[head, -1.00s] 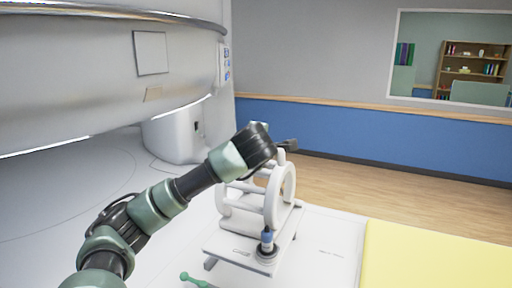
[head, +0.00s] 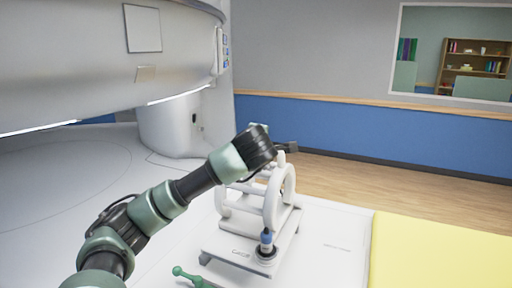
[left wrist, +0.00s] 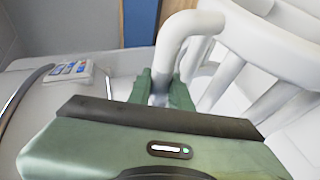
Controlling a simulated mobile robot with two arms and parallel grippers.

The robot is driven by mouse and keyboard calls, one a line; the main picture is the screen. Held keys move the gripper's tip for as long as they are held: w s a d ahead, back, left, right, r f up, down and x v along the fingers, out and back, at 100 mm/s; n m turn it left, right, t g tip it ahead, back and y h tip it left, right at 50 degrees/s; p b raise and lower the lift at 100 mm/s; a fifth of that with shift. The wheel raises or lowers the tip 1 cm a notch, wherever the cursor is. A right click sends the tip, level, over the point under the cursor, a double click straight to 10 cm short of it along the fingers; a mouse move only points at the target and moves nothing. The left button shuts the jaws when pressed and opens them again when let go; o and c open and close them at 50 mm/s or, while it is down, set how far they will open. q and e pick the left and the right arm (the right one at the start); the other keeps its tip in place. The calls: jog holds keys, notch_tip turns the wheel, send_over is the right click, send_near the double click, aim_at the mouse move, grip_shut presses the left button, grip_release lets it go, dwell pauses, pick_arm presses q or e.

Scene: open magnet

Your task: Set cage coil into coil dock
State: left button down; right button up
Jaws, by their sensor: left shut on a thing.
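The white cage coil (head: 289,184), an open frame of rings and bars, stands upright over the coil dock in the head view. The coil dock (head: 226,247) is a low whitish plate on the white table, with a blue-topped post (head: 267,240) at its front right corner. I cannot tell whether the coil is fully seated on it. My left gripper (left wrist: 161,90) is shut on a white tube of the cage coil (left wrist: 187,25) in the left wrist view. In the head view the wrist hides the fingers and part of the coil's top.
A yellow pad (head: 440,255) covers the right side of the table. The large white scanner (head: 80,70) overhangs at the left. The white table between dock and pad is clear.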

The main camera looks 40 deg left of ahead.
pick_arm(q)
notch_tip(320, 180, down, 6)
jog(key=b, duration=0.5)
jog(key=shift+f, duration=0.2)
jog(key=shift+s+f, duration=0.1)
jog(key=shift+s, duration=0.1)
dwell(0.3)
jog(key=shift+s+d, duration=0.1)
jog(key=shift+s, duration=0.1)
jog(key=shift+s+d+b, duration=0.1)
jog(key=shift+s+b, duration=0.2)
jog(key=shift+b, duration=0.1)
jog(key=shift+s, duration=0.1)
